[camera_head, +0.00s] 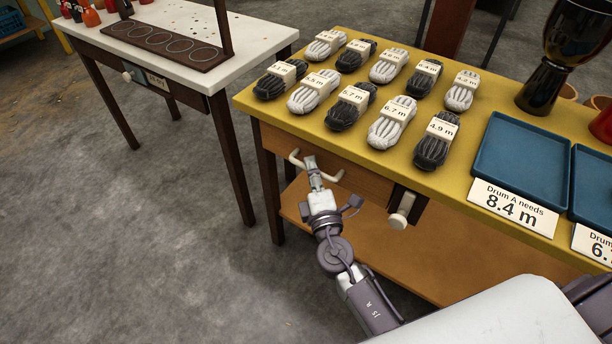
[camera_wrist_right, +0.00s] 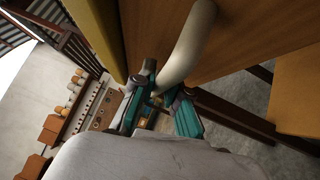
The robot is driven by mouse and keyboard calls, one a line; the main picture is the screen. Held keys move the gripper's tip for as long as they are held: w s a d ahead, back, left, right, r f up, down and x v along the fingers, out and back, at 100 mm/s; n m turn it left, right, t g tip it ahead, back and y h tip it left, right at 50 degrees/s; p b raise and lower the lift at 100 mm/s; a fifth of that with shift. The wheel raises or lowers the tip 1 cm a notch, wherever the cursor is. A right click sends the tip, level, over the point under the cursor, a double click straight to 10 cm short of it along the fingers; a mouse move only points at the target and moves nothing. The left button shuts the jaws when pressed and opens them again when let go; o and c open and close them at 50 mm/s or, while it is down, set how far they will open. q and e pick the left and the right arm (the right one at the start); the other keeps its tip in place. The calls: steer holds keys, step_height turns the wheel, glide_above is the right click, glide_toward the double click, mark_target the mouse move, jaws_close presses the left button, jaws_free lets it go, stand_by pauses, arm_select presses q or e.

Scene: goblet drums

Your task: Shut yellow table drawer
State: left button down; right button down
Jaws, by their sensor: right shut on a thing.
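The yellow table (camera_head: 430,170) has a wooden drawer (camera_head: 362,183) under its left front edge, with a pale curved handle (camera_head: 296,160). The drawer front looks close to the table edge; I cannot tell whether a small gap is left. My right gripper (camera_head: 313,172) is at the handle, shut on it. In the right wrist view the handle (camera_wrist_right: 192,42) runs down between the fingers of my right gripper (camera_wrist_right: 160,105), beside the wooden drawer front (camera_wrist_right: 245,35). My left gripper is not in view.
A pale knob (camera_head: 401,211) sticks out right of the drawer. Several labelled rope bundles (camera_head: 352,105), blue trays (camera_head: 520,160) and a dark goblet drum (camera_head: 560,55) stand on the tabletop. A white-topped table (camera_head: 255,35) is at the left. Grey floor between is clear.

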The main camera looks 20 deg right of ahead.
steer(key=shift+d, duration=0.15)
steer(key=c, duration=1.2)
jaws_free()
steer(key=shift+w, duration=0.15)
steer(key=s, duration=0.4)
steer(key=s+a+f, duration=0.1)
steer(key=s, duration=0.7)
steer(key=shift+a+f, duration=0.15)
steer(key=shift+f, duration=0.15)
